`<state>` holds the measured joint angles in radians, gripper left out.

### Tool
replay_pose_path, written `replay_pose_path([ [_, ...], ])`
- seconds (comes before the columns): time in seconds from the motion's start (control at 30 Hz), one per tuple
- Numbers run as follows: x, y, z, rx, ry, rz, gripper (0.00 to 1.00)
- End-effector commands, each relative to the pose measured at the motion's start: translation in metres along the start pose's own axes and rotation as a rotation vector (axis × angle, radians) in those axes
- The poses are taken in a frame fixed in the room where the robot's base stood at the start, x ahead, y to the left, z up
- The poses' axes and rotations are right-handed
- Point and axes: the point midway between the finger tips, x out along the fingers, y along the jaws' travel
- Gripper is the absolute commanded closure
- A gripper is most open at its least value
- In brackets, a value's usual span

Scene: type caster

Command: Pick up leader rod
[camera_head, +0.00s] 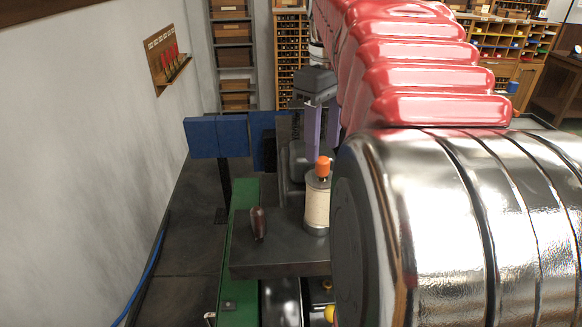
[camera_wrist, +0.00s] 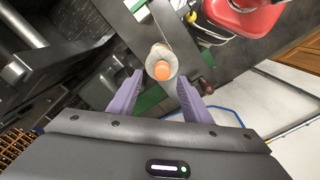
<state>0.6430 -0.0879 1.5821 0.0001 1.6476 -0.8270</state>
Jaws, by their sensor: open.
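The orange-tipped piece, most likely the leader rod (camera_head: 323,167), stands upright in a cream, wrapped cylinder (camera_head: 317,205) on a dark grey plate. In the wrist view its orange top (camera_wrist: 161,69) is seen from above, with the pale cylinder around it. My gripper (camera_head: 322,150) has two purple fingers pointing down. It is open and empty, with its tips close above the orange top in the head view. In the wrist view the gripper (camera_wrist: 160,77) has one finger on each side of the orange top, with gaps to both. The rod's lower part is hidden.
A brown handle (camera_head: 258,223) stands on the plate (camera_head: 280,258) left of the cylinder. A green frame (camera_head: 238,235) runs along the left. Blue blocks (camera_head: 218,136) sit behind. A large shiny metal drum (camera_head: 470,220) and red ribbed cover (camera_head: 425,70) hide the right side.

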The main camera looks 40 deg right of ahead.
Motion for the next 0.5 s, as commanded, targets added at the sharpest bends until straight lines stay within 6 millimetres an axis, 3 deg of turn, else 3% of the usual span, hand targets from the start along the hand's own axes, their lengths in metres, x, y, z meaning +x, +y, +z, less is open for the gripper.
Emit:
replay_pose_path([
  [0.33,0.039,-0.003,0.003,-0.001,-0.001,-0.001,0.55],
  [0.5,0.048,-0.003,0.002,-0.001,0.001,0.001,0.55],
])
